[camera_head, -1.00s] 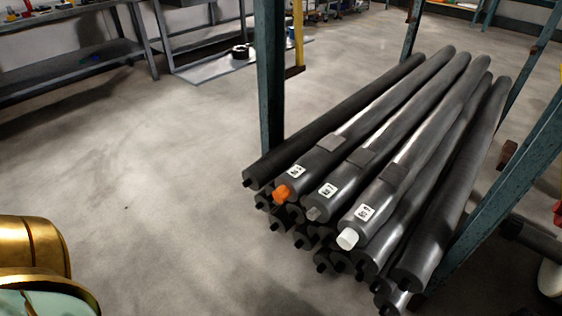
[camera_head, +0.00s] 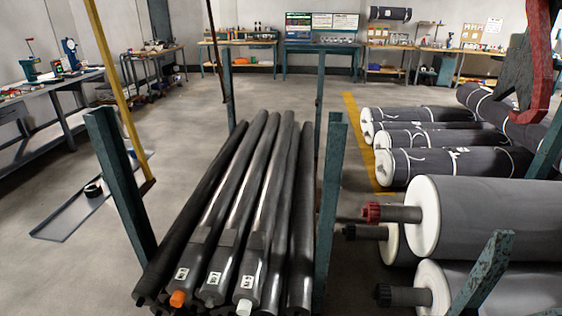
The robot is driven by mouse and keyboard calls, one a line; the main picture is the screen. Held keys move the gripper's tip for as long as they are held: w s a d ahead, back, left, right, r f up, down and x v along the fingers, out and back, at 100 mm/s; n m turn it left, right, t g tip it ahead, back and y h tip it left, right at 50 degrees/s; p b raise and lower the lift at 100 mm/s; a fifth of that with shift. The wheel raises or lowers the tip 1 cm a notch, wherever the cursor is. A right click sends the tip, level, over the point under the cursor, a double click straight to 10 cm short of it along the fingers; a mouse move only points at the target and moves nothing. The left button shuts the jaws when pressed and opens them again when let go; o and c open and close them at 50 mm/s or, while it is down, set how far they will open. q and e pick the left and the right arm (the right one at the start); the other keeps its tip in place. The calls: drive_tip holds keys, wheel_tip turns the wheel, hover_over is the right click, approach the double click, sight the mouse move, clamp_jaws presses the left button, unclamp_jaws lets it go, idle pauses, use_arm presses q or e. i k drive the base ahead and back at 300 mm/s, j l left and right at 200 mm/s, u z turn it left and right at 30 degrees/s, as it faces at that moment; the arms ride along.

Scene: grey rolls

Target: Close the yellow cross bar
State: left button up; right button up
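The yellow cross bar (camera_head: 118,90) stands steeply up at the left, leaning slightly. Its top runs out of the picture and its lower end is near the floor. It shows beside the front left teal post (camera_head: 122,185) of the rack; I cannot tell how it is joined there. It does not lie across the front of the rack. Dark grey rolls (camera_head: 238,200) lie in a pile between the posts, with orange and white end plugs at the near end. Neither of my grippers is in view.
Another teal post (camera_head: 331,200) stands right of the pile. Large grey rolls (camera_head: 490,215) with white ends lie at the right, below a red hook (camera_head: 532,90). A workbench (camera_head: 50,100) stands at the left. Grey floor (camera_head: 60,265) is clear at the lower left.

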sight(91, 9)
drive_tip(key=j+z, duration=0.1)
drive_tip(key=j, duration=0.9)
drive_tip(key=i+j+z, duration=0.1)
drive_tip(key=j, duration=0.95)
drive_tip(key=j+z, duration=0.15)
drive_tip(key=j, duration=0.85)
drive_tip(key=k+j+z, duration=0.1)
drive_tip(key=j, duration=0.9)
drive_tip(key=k+j+z, duration=0.1)
drive_tip(key=j, duration=0.9)
